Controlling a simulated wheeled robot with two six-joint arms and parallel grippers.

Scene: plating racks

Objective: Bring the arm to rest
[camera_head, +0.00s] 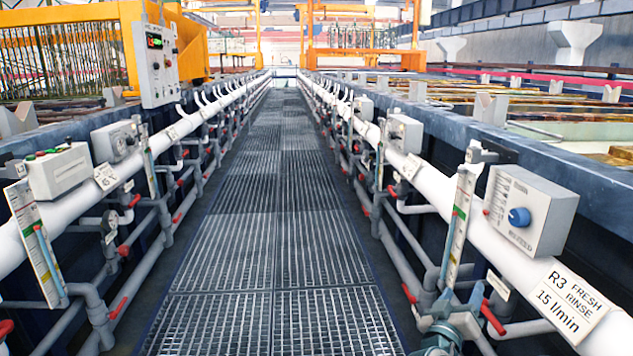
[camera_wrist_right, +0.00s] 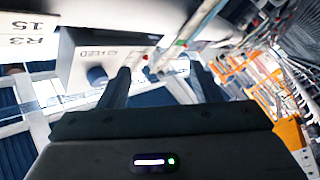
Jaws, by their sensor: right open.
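My right gripper (camera_wrist_right: 161,78) shows in the right wrist view, with its two dark fingers spread apart and nothing between them. The wrist picture is turned about. A grey control box (camera_wrist_right: 105,55) with a dark blue knob (camera_wrist_right: 97,76) lies beyond the left finger; I cannot tell the gap. My left gripper is in neither view.
A grated walkway (camera_head: 280,230) runs clear ahead between two pipe rows. The R3 fresh rinse sign (camera_head: 566,304), a flow tube (camera_head: 460,225) and red valve handles (camera_head: 493,318) line the right side. A grey control panel (camera_head: 156,60) stands at left. Open tanks lie behind the right rail.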

